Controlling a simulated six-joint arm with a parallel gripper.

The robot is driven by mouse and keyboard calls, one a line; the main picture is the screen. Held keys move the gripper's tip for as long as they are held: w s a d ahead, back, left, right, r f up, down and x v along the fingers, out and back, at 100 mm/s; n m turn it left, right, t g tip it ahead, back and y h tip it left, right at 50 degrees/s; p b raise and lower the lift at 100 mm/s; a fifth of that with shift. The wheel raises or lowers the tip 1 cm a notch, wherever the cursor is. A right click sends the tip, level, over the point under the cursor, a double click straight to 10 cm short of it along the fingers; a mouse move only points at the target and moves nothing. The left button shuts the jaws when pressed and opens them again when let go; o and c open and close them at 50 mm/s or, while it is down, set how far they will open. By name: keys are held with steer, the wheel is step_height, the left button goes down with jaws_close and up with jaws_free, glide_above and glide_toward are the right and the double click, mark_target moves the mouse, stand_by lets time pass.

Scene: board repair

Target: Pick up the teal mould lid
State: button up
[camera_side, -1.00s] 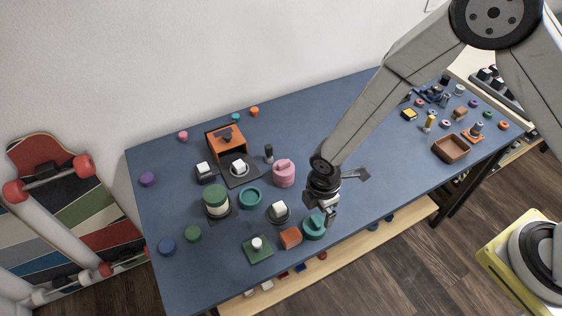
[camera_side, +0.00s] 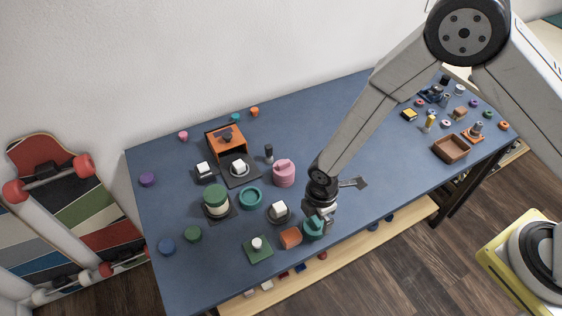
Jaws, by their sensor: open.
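The teal mould lid (camera_side: 313,229) is a round teal piece with a raised grip, near the front edge of the blue table. My gripper (camera_side: 318,218) is open and directly over the lid, with its fingers close around or beside the raised grip. I cannot tell whether the fingers touch it. The gripper hides part of the lid's upper right side. A teal ring-shaped mould (camera_side: 250,197) stands open on the table, farther left and back.
An orange block (camera_side: 290,237) stands close to the left of the lid. A white cube on a dark round base (camera_side: 279,212) and a pink pot (camera_side: 284,173) are near. A green plate with a white knob (camera_side: 257,248) lies front left. The blue table (camera_side: 330,120) is clear behind the arm.

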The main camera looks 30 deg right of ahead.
mark_target(315, 220)
steer(key=shift+a+f, duration=0.15)
steer(key=shift+f, duration=2.15)
steer(key=c, duration=0.9)
